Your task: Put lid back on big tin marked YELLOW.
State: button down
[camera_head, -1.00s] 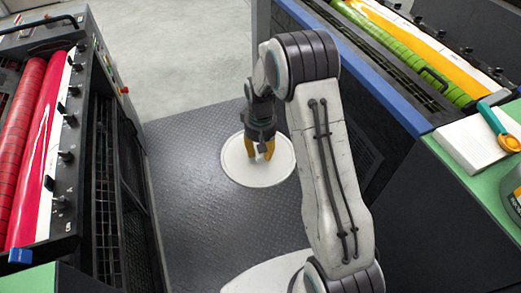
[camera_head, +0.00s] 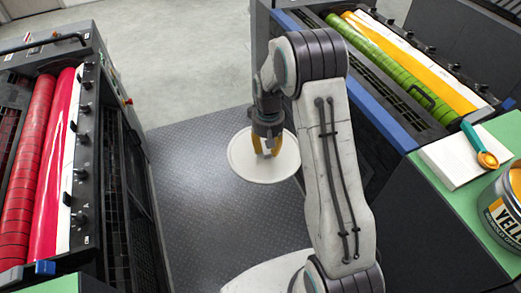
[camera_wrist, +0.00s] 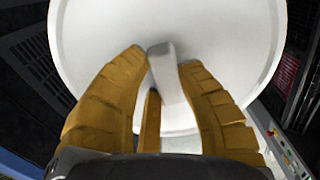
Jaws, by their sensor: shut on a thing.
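A round white lid (camera_head: 246,163) hangs below my gripper (camera_head: 268,152) over the dark floor plate between the two ink units. My yellow fingers are shut on the raised grip in the lid's middle. In the wrist view the lid (camera_wrist: 100,40) fills most of the picture, with my gripper (camera_wrist: 165,65) around its pale grip. The big tin marked YELLOW (camera_head: 497,215) stands on the green top at the right edge, partly cut off by the frame. Its rim is grey, and "YELL" can be read on its label. My gripper and the lid are well to the left of it.
A white pad (camera_head: 450,163) with a teal-handled scoop (camera_head: 480,147) lies on the green counter (camera_head: 440,205) beside the tin. The right unit has green and yellow rollers (camera_head: 395,75); the left has red rollers (camera_head: 50,150). Free floor lies between them.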

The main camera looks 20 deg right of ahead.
aim_at(292, 145)
jog(key=d, duration=0.2)
jog(key=d+r, duration=0.1)
jog(key=d, duration=0.2)
jog(key=d+r, duration=0.1)
jog(key=d, duration=0.2)
jog(key=shift+d, duration=0.15)
jog(key=s+d+r+n, duration=0.1)
jog(key=s+d+r, duration=0.25)
jog(key=d, duration=0.45)
jog(key=s+d+r, duration=0.2)
jog(key=s+d, duration=0.2)
jog(key=d, duration=0.4)
jog(key=s+d+r+n, duration=0.1)
jog(key=s+d+r, duration=0.25)
jog(key=d, duration=0.45)
jog(key=s+d+r, duration=0.2)
jog(key=s+d, duration=0.3)
jog(key=s, duration=0.3)
jog(key=s+d+r, duration=0.3)
jog(key=s+d, duration=0.2)
jog(key=s, duration=0.3)
jog(key=s+d+r, duration=0.1)
jog(key=s+r, duration=0.2)
jog(key=s, duration=0.6)
jog(key=s+r+n, duration=0.1)
jog(key=s+r, duration=0.2)
jog(key=s, duration=0.7)
jog(key=shift+d+r+n, duration=0.2)
jog(key=shift+d+n, duration=0.1)
jog(key=shift+d, duration=0.1)
